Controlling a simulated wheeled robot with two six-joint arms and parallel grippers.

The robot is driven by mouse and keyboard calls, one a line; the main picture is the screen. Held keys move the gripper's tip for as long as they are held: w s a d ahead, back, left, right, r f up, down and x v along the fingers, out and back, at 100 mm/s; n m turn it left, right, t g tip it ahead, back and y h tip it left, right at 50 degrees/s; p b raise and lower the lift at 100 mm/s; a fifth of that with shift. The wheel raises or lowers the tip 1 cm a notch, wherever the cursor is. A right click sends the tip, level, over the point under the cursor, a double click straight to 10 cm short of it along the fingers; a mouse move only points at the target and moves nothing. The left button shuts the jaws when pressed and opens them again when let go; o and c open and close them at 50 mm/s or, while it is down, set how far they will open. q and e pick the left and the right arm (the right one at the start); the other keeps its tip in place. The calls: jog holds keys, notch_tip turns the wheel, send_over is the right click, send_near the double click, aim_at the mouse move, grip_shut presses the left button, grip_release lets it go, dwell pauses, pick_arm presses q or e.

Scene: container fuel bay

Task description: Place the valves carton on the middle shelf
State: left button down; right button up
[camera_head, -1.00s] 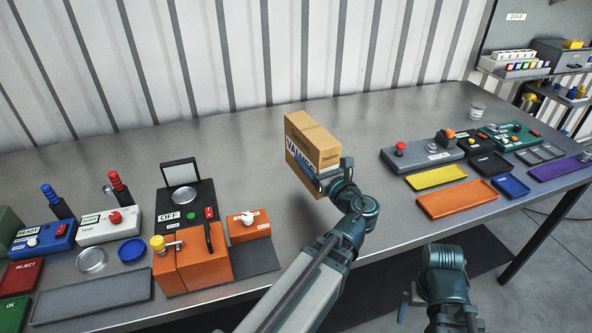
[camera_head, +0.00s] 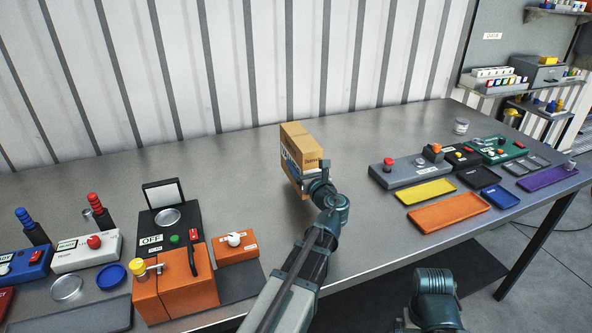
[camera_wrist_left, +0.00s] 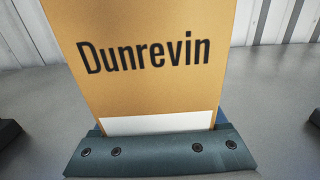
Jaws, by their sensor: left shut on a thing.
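The valves carton (camera_head: 306,146) is a tan box with a dark blue label, and it stands roughly upright over the middle of the bench. My left gripper (camera_head: 316,184) is shut on its near, lower part. In the left wrist view the carton (camera_wrist_left: 150,60) fills the middle, with "Dunrevin" printed above a white strip, and the jaw covers its bottom. I cannot tell whether its base touches the bench. Shelves stand at the far right, with what looks like the middle shelf (camera_head: 484,88) under an upper one (camera_head: 538,13). My right arm shows at the bottom; its fingers are out of view.
The grey bench (camera_head: 230,160) is clear around the carton. Control boxes and an orange unit (camera_head: 176,290) stand at left. A grey button box (camera_head: 405,170) and coloured trays (camera_head: 450,211) lie at right. The middle shelf holds small bins and a grey drawer box (camera_head: 535,72).

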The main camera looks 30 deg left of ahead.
pick_arm(q)
jog(key=shift+x, duration=1.9)
notch_tip(320, 180, down, 4)
jog(key=b, duration=0.4)
jog(key=shift+w+a, duration=0.15)
jog(key=shift+a, duration=0.05)
jog(key=shift+f, duration=0.1)
grip_release()
jog(key=shift+r, duration=0.3)
jog(key=v, duration=1.2)
jog(key=shift+f, duration=0.1)
